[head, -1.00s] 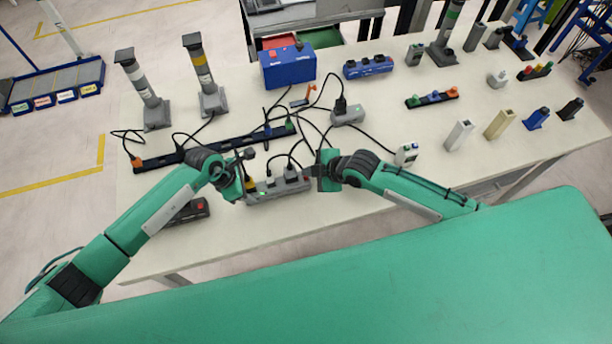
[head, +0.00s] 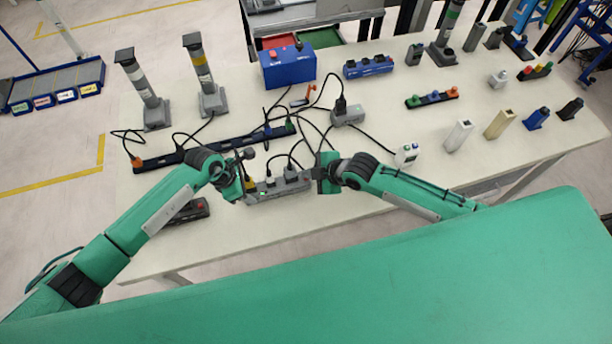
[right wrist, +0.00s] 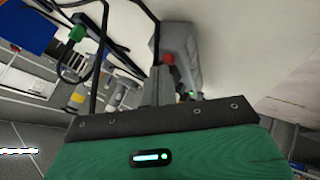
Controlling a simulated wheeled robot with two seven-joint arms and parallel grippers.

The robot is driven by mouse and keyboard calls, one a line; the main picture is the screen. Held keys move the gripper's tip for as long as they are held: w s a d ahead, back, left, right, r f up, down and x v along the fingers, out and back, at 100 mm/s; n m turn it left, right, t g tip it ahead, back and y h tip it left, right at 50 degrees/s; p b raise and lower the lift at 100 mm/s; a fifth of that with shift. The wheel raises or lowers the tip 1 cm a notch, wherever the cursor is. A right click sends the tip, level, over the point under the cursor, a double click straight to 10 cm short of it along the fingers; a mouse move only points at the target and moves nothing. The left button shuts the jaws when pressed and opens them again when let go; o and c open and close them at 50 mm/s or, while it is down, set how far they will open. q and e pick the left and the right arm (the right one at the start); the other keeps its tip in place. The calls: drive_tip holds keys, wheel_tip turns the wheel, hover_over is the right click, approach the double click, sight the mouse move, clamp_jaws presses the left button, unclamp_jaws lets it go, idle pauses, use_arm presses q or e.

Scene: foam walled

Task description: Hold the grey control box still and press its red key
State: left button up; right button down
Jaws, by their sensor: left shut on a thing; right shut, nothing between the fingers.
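The grey control box (head: 285,191) lies on the table near its front edge, with a green light and plugs on top. My left gripper (head: 245,190) is shut on its left end. My right gripper (head: 314,178) is shut and empty at the box's right end. In the right wrist view, the red key (right wrist: 168,58) shows on the grey box (right wrist: 183,40), just beyond the tips of my right gripper (right wrist: 158,80). I cannot tell whether the tips touch the key. In the head view the key is hidden by my right gripper.
A dark box with a red button (head: 190,211) lies left of the control box. A long black strip (head: 205,150) and several cables lie behind it. A grey block (head: 348,115) and a white box (head: 406,155) stand to the right.

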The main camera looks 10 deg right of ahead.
drive_tip(key=shift+f, duration=0.3)
idle(0.4)
drive_tip(key=shift+r, duration=0.9)
drive_tip(key=shift+r, duration=2.5)
use_arm(q)
drive_tip(key=o, duration=1.2)
drive_tip(key=shift+r, duration=0.1)
